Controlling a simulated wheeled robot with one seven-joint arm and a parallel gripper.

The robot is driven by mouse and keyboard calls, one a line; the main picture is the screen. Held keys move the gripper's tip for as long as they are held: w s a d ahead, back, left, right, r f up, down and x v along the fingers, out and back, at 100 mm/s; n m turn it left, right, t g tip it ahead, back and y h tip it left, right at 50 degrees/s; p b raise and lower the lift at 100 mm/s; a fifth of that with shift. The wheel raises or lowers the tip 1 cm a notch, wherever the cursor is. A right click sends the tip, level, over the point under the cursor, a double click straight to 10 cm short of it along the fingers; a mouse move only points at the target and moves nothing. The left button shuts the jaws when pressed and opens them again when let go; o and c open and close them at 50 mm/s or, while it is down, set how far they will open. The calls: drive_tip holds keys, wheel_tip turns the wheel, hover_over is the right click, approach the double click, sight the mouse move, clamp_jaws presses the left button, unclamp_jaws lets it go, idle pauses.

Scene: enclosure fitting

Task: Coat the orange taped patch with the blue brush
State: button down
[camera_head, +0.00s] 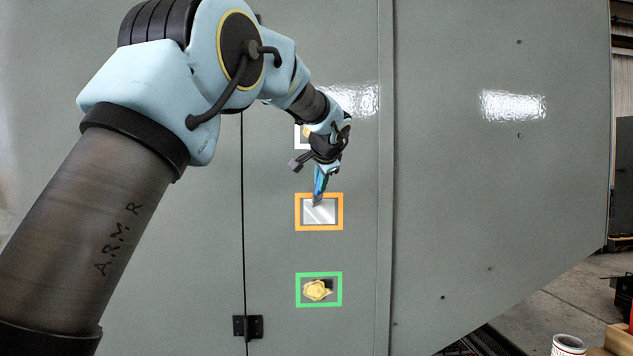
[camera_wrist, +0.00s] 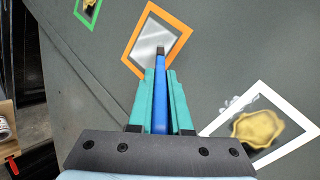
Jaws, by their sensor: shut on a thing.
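The orange taped patch (camera_head: 324,213) is on the grey cabinet face in the head view. Inside the tape is a shiny pale area with a grey margin. It also shows at the top of the wrist view (camera_wrist: 147,42). My gripper (camera_head: 320,181) is just above the patch in the head view. Its teal fingers (camera_wrist: 160,80) are shut on the blue brush (camera_wrist: 160,108). The brush's dark tip lies over the pale area inside the orange frame; whether it touches the surface I cannot tell.
Below is a green taped patch (camera_head: 299,290) with a yellowish blob. A white taped patch (camera_wrist: 219,123), also with a yellowish blob, is above, partly hidden by my gripper in the head view. A hinge (camera_head: 248,327) sits lower left. A can (camera_head: 568,345) stands lower right.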

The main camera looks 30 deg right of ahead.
drive_tip(key=shift+s+d+p, duration=0.7)
drive_tip(key=shift+s+d, duration=0.5)
drive_tip(key=shift+d, duration=1.45)
drive_tip(key=shift+w+a+b, duration=0.3)
drive_tip(key=shift+w+a, duration=0.15)
drive_tip(key=shift+a, duration=0.45)
drive_tip(key=shift+w+a+b, duration=0.25)
drive_tip(key=shift+w+a, duration=0.2)
drive_tip(key=shift+a, duration=0.5)
drive_tip(key=shift+w+a+b, duration=0.3)
drive_tip(key=shift+w+a, duration=0.15)
drive_tip(key=shift+a, duration=0.45)
drive_tip(key=a, duration=0.1)
drive_tip(key=w+a, duration=0.1)
drive_tip(key=a, duration=0.2)
drive_tip(key=shift+w+a+b, duration=0.2)
drive_tip(key=shift+w+b, duration=0.2)
drive_tip(key=shift+s, duration=0.1)
